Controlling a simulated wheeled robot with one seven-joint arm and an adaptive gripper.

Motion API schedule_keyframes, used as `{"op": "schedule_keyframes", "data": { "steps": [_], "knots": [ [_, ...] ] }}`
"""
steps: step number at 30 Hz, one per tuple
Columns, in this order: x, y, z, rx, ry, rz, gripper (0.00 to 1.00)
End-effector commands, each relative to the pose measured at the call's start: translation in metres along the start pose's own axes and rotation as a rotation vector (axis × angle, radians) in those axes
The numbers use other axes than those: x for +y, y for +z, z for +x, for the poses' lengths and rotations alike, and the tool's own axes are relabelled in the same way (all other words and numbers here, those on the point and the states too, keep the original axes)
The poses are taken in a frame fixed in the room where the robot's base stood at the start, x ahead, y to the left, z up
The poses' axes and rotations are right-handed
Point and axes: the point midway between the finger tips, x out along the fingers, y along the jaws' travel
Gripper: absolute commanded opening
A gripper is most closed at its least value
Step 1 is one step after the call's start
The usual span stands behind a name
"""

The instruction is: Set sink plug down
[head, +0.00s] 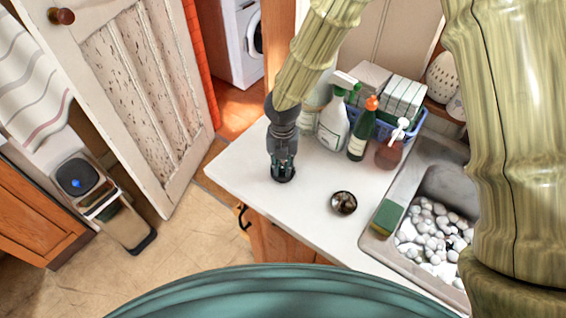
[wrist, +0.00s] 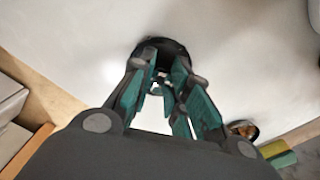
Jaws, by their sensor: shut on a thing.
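The sink plug is a dark round disc, seen in the wrist view (wrist: 152,45) at the tips of my gripper (wrist: 162,82). My gripper's teal fingers are shut on it. In the head view my gripper (head: 283,170) points straight down over the left part of the white countertop (head: 245,172). The plug (head: 283,179) shows there only as a dark rim under the fingers. It is at or very close to the counter surface; I cannot tell if it touches.
A small round metallic dish (head: 343,202) lies right of my gripper. A sponge (head: 387,217) sits by the sink (head: 372,243), which holds pale round things. Behind stand a spray bottle (head: 333,128), green bottle (head: 360,135) and soap dispenser (head: 389,153). The counter front is clear.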

Motion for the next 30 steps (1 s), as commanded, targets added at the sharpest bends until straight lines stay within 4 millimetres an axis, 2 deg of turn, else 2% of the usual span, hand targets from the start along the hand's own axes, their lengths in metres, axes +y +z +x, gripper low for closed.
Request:
{"op": "schedule_keyframes", "data": {
  "steps": [7, 8, 11, 24, 30],
  "knots": [
    [0.000, 0.000, 0.004, 0.000, 0.000, -0.001, 0.00],
    [0.000, 0.000, 0.003, 0.000, 0.000, -0.001, 0.23],
    [0.000, 0.000, 0.003, 0.000, 0.000, 0.000, 0.40],
    [0.000, 0.000, -0.003, 0.000, 0.000, 0.002, 0.40],
    [0.000, 0.001, -0.028, -0.001, 0.003, 0.002, 0.40]
  ]
}}
